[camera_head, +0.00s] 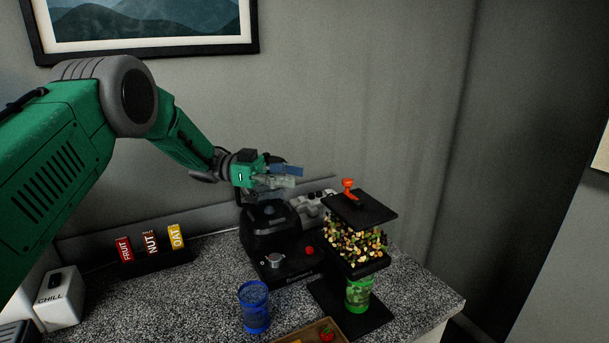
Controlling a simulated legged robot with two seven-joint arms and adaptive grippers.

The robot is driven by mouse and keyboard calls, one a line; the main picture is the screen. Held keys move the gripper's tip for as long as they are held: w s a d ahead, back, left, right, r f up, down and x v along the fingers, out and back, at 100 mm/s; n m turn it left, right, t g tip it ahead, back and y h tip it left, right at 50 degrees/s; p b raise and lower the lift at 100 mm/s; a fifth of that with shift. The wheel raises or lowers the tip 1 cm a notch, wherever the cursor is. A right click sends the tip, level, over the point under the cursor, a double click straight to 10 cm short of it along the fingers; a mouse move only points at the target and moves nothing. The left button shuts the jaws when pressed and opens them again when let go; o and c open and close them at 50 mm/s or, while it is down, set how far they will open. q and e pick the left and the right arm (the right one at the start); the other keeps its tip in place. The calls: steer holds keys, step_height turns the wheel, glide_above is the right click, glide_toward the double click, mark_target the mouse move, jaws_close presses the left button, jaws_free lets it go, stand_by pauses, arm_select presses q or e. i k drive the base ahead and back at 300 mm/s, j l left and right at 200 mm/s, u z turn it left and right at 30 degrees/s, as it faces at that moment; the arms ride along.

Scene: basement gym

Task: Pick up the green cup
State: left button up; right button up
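The green cup (358,293) stands upright on the black base of a dispenser (362,207), under its clear section of mixed bits. Its upper part is close below the dispenser's black plate. My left gripper (290,176) is in the air above the black machine, up and to the left of the cup and well apart from it. Its fingers point right. I see nothing held between them, but their gap is too small to judge. My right gripper is not in view.
A blue cup (254,306) stands left of the green cup. A black machine (277,238) with a red button is behind it. A wooden tray (309,334) is at the front edge. FRUIT, NUT and OAT blocks (150,243) and a CHILL box (60,298) are left. Some countertop (190,300) is clear.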

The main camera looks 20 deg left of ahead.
mark_target(358, 293)
steer(key=k+l, duration=0.3)
steer(key=k, duration=0.15)
steer(key=k+l, duration=0.35)
steer(key=k, duration=0.1)
